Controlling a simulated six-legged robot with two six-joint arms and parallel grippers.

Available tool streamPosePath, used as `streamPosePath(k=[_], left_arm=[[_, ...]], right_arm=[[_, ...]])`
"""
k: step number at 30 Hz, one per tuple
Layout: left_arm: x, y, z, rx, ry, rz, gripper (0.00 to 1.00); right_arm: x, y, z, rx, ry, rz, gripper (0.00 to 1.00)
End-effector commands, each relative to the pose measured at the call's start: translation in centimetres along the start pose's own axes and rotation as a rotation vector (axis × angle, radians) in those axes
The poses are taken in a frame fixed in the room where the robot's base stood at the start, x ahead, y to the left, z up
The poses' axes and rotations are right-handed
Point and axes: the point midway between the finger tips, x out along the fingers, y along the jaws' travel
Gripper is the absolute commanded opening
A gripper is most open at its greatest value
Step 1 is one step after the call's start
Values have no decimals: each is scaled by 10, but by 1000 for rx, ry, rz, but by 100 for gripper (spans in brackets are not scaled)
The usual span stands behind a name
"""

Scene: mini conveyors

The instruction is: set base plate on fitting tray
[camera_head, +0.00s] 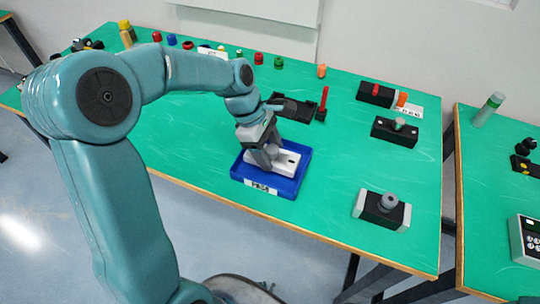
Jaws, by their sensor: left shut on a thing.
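The base plate (287,163) is a white block, and it sits within the outline of the blue fitting tray (293,188) near the front edge of the green table. My left gripper (265,158) points down over the tray and is shut on the base plate at its left part. The fingers hide part of the plate, so I cannot tell whether it rests fully on the tray floor. A white label shows on the tray's front wall. My right gripper is not in view.
A grey-and-black fixture (383,210) stands to the right of the tray. Black blocks (396,131) stand farther back, and a dark holder with a red post (323,104) is behind the tray. Small coloured parts line the back edge. A second green table (490,190) is at right.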

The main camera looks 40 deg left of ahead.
Motion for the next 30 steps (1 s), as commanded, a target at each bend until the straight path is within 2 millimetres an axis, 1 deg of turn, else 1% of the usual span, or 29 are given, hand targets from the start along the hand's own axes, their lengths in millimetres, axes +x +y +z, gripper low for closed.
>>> streamPosePath(k=[1,4,12,16,17,18,19,26,30], left_arm=[[9,0,-3,-1,-1,-3,19],[18,0,-7,-2,-1,-1,19],[18,0,-7,-1,-1,1,19],[22,0,-9,-1,-1,0,19],[22,0,-8,-1,0,0,71],[22,0,-8,-1,0,0,84],[22,0,-8,-1,0,0,87],[21,0,-8,0,0,0,87],[13,1,-7,0,0,3,87]], right_arm=[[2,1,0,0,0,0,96],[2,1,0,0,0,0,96],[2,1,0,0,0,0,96],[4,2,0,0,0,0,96],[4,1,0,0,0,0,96],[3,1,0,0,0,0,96],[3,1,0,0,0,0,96],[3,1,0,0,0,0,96],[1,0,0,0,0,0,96]])
